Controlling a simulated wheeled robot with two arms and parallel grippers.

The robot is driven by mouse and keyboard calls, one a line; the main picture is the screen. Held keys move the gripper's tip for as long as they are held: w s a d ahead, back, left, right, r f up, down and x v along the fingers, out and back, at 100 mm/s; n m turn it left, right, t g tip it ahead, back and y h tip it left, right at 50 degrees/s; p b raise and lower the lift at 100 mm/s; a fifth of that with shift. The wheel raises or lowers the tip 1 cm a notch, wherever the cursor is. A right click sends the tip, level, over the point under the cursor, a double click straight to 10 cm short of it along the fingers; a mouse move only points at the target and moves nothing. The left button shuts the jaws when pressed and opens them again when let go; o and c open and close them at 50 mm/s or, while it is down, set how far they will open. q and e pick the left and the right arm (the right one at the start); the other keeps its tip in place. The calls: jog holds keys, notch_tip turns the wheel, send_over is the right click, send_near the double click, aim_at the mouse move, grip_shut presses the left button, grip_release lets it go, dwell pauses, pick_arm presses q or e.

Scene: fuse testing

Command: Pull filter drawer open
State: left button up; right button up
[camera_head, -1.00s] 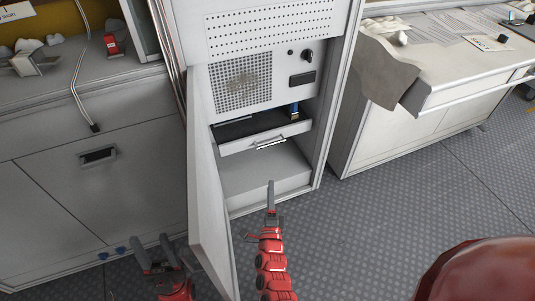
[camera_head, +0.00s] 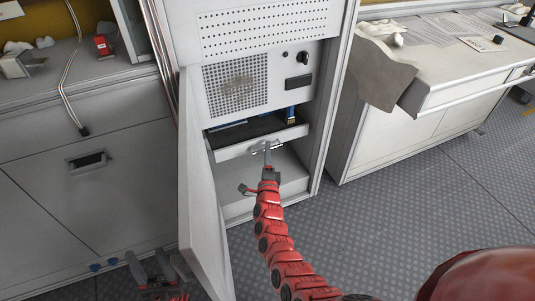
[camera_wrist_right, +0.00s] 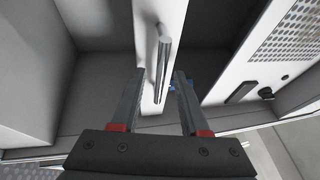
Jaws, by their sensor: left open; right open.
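The filter drawer (camera_head: 234,152) is a light grey tray low in the tall cabinet. It stands partly out, and its dark inside shows. Its bar handle (camera_head: 255,151) is on the front, partly hidden by my right gripper (camera_head: 268,147). In the right wrist view, the handle (camera_wrist_right: 163,68) is a round metal bar with its end between the open fingers of the right gripper (camera_wrist_right: 158,80). I cannot tell whether they touch it. My left gripper (camera_head: 150,262) is open and empty, low at the left, away from the drawer.
The cabinet door (camera_head: 199,190) stands open just left of the drawer. A perforated panel (camera_head: 236,85) with a black knob is above it. A blue item (camera_head: 291,114) stands at the drawer's right. A bench (camera_head: 440,85) is at the right; open floor lies before it.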

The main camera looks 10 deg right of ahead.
grip_shut()
dwell(1.4)
